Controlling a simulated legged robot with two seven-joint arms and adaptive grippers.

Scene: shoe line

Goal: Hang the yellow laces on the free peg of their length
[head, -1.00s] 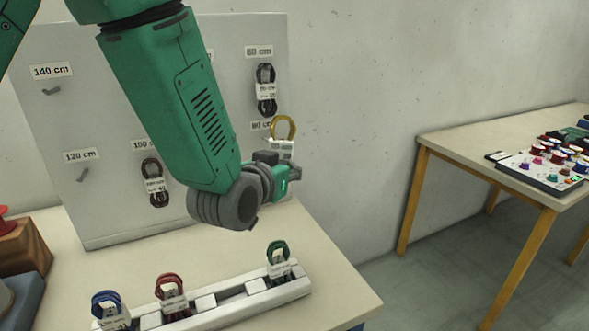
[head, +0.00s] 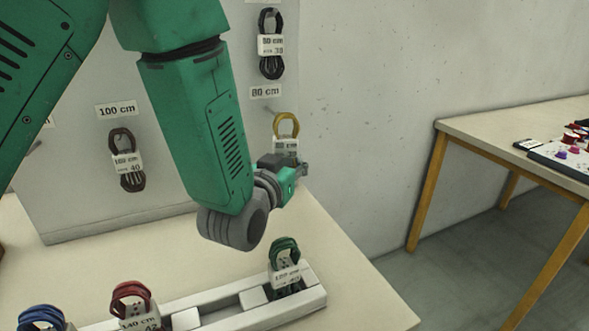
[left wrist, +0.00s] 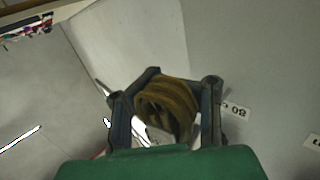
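The yellow laces (head: 287,126), a looped bundle with a white paper band, are upright in front of the board, just below and right of the "80 cm" label (head: 265,92). My left gripper (head: 301,170) is shut on them from below; in the left wrist view the bundle (left wrist: 168,103) fills the space between its fingers (left wrist: 165,112). Part of a peg shows under the "80 cm" label, left of the loop. Whether the loop touches that peg I cannot tell. The band's print is too small to read surely. My right gripper is not in view.
Dark laces hang on the board (head: 75,205) above "80 cm" and under "100 cm" (head: 127,160). A rack (head: 205,315) on the table holds blue (head: 42,319), red (head: 131,300) and green laces (head: 285,262). Another table (head: 480,125) stands at right.

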